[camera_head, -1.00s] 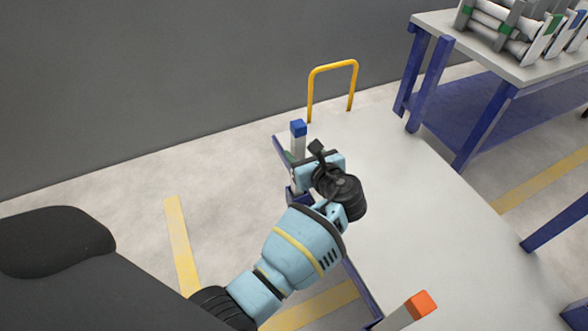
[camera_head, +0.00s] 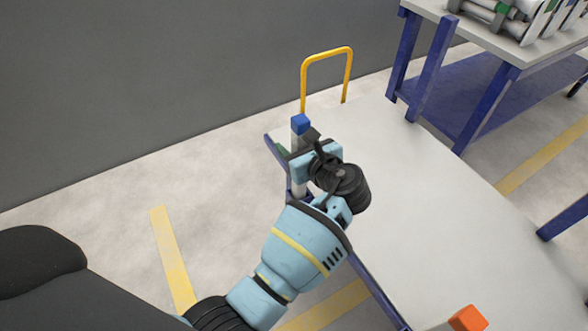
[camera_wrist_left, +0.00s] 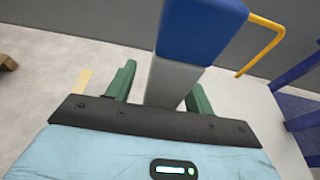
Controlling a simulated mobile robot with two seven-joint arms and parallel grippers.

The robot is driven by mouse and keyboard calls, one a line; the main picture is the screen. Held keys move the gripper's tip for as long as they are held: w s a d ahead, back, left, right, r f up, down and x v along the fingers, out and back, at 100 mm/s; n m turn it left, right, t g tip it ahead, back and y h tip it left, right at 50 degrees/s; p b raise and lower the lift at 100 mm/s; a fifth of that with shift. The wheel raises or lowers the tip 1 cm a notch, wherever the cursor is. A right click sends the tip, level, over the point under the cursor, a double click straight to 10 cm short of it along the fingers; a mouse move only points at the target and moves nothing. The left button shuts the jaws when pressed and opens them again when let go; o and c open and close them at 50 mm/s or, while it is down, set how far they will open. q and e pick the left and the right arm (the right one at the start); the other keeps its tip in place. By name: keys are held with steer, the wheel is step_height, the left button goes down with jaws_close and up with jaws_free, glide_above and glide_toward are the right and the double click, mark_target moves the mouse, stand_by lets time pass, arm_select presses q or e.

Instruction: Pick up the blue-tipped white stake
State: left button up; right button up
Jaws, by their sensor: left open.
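The blue-tipped white stake (camera_head: 299,132) stands upright at the far left corner of the white cart platform in the head view. Its blue tip and white shaft also show large in the left wrist view (camera_wrist_left: 177,82). My left gripper (camera_head: 294,154) is at the stake, just below the blue tip. In the left wrist view its green fingers (camera_wrist_left: 160,92) are apart, one on each side of the white shaft, with a gap visible on the left side. The lower shaft is partly hidden by my gripper. My right gripper is out of view.
An orange-tipped stake (camera_head: 467,319) stands at the near edge of the white platform (camera_head: 430,220). A yellow rail (camera_head: 326,53) rises behind the far corner. A blue-legged table (camera_head: 480,40) with pipes and racks stands at the back right. A grey wall is behind.

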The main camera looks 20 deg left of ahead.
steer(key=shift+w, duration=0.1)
arm_select(q)
jaws_close()
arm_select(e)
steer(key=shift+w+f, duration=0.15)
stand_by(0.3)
